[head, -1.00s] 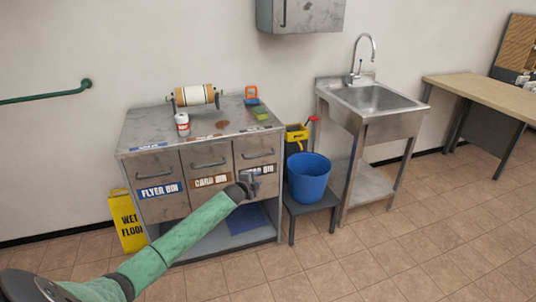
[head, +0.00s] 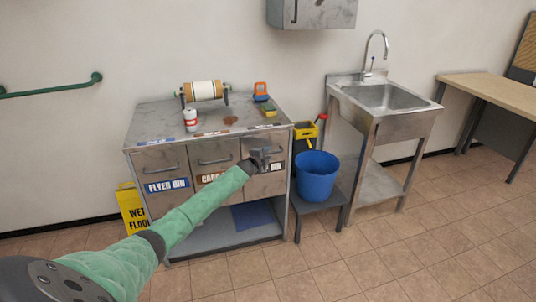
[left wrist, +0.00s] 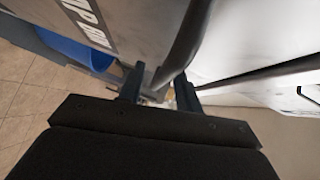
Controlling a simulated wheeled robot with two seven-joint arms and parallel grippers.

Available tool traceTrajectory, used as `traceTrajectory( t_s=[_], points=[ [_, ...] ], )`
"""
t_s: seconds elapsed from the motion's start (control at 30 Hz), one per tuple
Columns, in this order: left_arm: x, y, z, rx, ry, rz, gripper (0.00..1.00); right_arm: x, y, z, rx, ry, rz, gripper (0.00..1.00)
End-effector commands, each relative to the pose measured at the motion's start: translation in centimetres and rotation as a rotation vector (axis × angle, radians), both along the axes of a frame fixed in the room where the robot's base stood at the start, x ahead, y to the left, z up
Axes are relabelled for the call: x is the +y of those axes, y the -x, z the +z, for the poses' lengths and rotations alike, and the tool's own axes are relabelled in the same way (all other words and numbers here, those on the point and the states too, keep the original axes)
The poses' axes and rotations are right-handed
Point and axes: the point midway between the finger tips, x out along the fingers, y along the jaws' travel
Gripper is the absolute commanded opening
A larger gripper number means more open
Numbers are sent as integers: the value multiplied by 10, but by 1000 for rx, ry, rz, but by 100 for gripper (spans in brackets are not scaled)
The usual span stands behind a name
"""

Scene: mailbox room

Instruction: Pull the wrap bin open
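The wrap bin (head: 276,185) is the rightmost of three grey metal drawers in the cabinet. Its front looks flush with the others, so it appears closed. Its label is partly covered by my arm; "P BIN" shows in the left wrist view (left wrist: 88,22). My left gripper (head: 262,154) is at the bin's handle and hides most of it in the head view. In the left wrist view my two fingers (left wrist: 160,88) stand apart, with the dark curved handle (left wrist: 186,45) running between them. I cannot tell whether they touch it. My right gripper is not in view.
The flyer bin (head: 162,165) and card bin (head: 214,162) sit to the left. A blue bucket (head: 317,178) on a low stand and a sink (head: 385,100) are to the right. A wet floor sign (head: 131,208) stands at left. Floor in front is clear.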

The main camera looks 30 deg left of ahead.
Motion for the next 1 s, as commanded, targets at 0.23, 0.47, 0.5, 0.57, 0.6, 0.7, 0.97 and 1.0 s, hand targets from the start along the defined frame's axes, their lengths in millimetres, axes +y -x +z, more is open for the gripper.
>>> traceTrajectory(
  t_s=[0.23, 0.47, 0.5, 0.57, 0.6, 0.7, 0.97, 1.0],
  points=[
    [1, -10, -1, 0, 1, 1, 34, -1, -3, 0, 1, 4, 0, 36],
    [1, -11, -2, 1, 1, 0, 34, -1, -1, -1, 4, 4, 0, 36],
    [1, -11, -2, 1, 1, 1, 34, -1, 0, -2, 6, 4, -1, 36],
    [1, -11, -2, 1, 1, 0, 26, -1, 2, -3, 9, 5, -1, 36],
    [1, -11, -2, 1, 1, 0, 19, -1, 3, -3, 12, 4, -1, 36],
    [0, -11, -2, 1, 1, 0, 0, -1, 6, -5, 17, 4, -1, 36],
    [0, -10, -2, 1, 1, 0, 0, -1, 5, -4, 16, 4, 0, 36],
    [-1, -9, -2, 1, 1, 0, 0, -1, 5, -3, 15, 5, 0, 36]
  ],
)
